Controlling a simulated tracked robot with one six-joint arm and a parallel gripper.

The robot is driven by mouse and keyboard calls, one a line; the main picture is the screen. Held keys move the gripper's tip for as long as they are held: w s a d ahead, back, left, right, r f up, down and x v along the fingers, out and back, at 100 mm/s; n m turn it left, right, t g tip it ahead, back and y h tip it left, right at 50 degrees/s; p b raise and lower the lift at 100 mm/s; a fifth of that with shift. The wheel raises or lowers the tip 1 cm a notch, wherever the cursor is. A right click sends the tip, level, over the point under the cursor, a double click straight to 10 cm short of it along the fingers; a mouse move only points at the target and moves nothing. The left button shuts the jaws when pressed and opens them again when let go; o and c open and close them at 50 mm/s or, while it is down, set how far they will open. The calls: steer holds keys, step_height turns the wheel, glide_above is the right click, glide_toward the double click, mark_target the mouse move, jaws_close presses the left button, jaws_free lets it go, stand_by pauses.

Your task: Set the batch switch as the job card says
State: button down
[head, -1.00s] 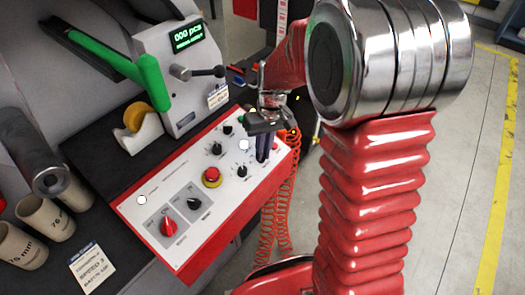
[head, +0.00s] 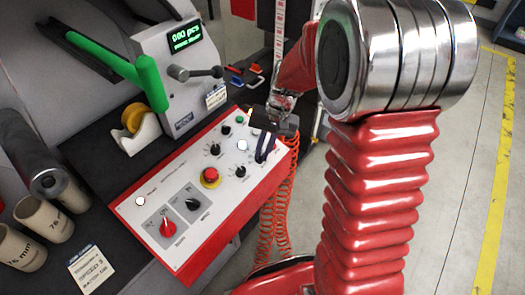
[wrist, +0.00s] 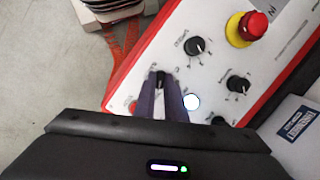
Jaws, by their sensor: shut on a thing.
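The control panel (head: 150,215) is a white sloped plate with red sides. My gripper (head: 262,157) reaches down to its far right part. In the wrist view my gripper (wrist: 160,84) has its two grey fingers closed on a small black switch knob (wrist: 160,76), mostly hidden between them; its label and setting cannot be read. The job card (head: 92,268) lies at the lower left on the dark bench; its print is small, with a line like "SPEED 3" and one starting "BATCH". The green counter display (head: 186,36) seems to read "080 pcs".
Near my fingers are a white disc (wrist: 192,102), a red button (wrist: 133,105) and black dials (wrist: 195,47). The red emergency stop (head: 210,176) stands mid-panel. A red selector (head: 168,228) and a black one (head: 192,204) are at the near end. Coiled orange hoses (head: 270,230) hang beside the panel.

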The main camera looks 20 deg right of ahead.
steer(key=shift+w, duration=0.1)
steer(key=c, duration=1.8)
jaws_free()
steer(key=v, duration=1.3)
steer(key=shift+d+r, duration=0.1)
steer(key=shift+r, duration=0.2)
